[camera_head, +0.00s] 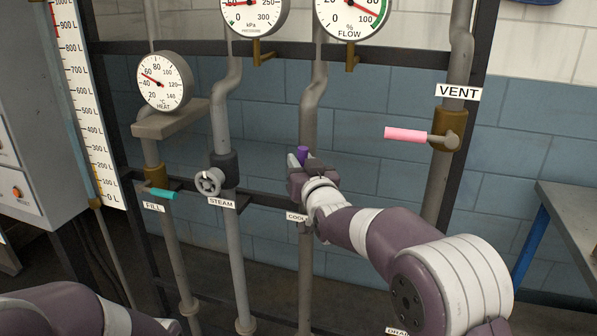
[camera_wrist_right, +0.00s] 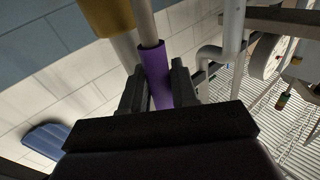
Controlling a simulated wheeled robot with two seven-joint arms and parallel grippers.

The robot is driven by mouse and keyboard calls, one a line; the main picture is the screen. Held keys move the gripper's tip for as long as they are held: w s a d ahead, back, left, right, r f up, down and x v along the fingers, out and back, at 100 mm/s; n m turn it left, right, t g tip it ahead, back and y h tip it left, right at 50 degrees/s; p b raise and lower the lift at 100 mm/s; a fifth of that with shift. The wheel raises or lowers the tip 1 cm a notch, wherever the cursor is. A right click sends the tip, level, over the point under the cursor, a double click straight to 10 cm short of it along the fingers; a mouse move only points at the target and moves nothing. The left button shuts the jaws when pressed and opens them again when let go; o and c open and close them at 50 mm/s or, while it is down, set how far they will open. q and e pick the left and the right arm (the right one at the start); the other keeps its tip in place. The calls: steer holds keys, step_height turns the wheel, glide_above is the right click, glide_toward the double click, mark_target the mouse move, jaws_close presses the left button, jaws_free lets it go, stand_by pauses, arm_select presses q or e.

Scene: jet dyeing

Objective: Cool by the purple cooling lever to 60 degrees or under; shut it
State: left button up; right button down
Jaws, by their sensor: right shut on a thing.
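The purple cooling lever (camera_head: 303,152) is on the pipe above the COOL label (camera_head: 296,216). Only its end shows in the head view, pointing up between the fingers. My right gripper (camera_head: 300,164) is shut on it. In the right wrist view the purple grip (camera_wrist_right: 157,75) lies between the two dark fingers of the gripper (camera_wrist_right: 159,92), with a grey stem beyond it. The lever's valve body is mostly hidden by my gripper in the head view. The HEAT dial (camera_head: 164,81) has its red needle close to the 60 mark. My left gripper is out of view.
A pink VENT lever (camera_head: 405,134) sticks out leftward on the right pipe. A STEAM handwheel (camera_head: 209,182) and a teal FILL lever (camera_head: 163,194) are to the left. A FLOW dial (camera_head: 352,14) is above. A grey table (camera_head: 570,215) stands at the right.

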steer(key=s+d+f+m+t+h+b, duration=0.1)
steer(key=d+f+m+t+h+b, duration=0.2)
steer(key=m+b, duration=0.9)
steer(key=s+d+f+m+t+h+b, duration=0.1)
steer(key=d+f+m+h+b, duration=0.3)
steer(key=m+h+b, duration=0.5)
steer(key=shift+s+d+f+m+t+h+b, duration=0.35)
steer(key=shift+f+m+t+b, duration=0.85)
steer(key=shift+b, duration=2.7)
steer(key=shift+w+a+r+m+g+h, duration=0.15)
steer(key=shift+m+g+h, duration=0.1)
steer(key=shift+m+g, duration=0.15)
steer(key=c, duration=1)
jaws_free()
steer(key=v, duration=1.2)
steer(key=shift+s, duration=0.3)
